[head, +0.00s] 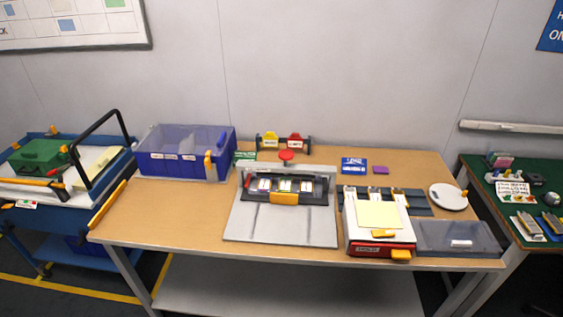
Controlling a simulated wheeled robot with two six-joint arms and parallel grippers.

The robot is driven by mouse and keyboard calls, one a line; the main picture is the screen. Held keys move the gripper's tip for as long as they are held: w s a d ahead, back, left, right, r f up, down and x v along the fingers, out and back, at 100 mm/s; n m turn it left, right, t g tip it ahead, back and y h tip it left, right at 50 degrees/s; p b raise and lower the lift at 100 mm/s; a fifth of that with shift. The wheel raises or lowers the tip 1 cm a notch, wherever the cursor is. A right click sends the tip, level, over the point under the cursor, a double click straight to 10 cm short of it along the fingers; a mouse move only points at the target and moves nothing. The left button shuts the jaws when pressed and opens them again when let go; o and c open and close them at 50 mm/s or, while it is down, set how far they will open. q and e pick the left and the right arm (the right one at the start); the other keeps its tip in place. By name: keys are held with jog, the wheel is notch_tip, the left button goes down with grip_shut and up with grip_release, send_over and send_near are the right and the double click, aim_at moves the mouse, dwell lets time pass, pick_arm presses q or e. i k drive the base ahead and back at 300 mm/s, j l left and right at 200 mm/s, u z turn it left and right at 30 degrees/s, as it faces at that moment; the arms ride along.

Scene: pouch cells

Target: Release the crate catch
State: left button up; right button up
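A blue crate (170,166) with a see-through upper part stands at the back left of the wooden table. A yellow catch (208,160) sits upright on its front face, towards the right end. The catch looks closed against the crate, but it is too small to be sure. White labels run along the crate's front. Neither of my grippers is in view.
A grey fixture (282,225) with a yellow front handle stands mid-table. Right of it are a box with a yellow pad (379,214) and a grey lidded tray (458,238). A blue cart (60,215) with a black handle stands left. Table front left of the fixture (175,215) is clear.

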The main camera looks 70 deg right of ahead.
aim_at(206, 162)
jog(key=z, duration=1.8)
jog(key=i+l+z, duration=0.2)
jog(key=i+l, duration=0.1)
jog(key=i, duration=0.1)
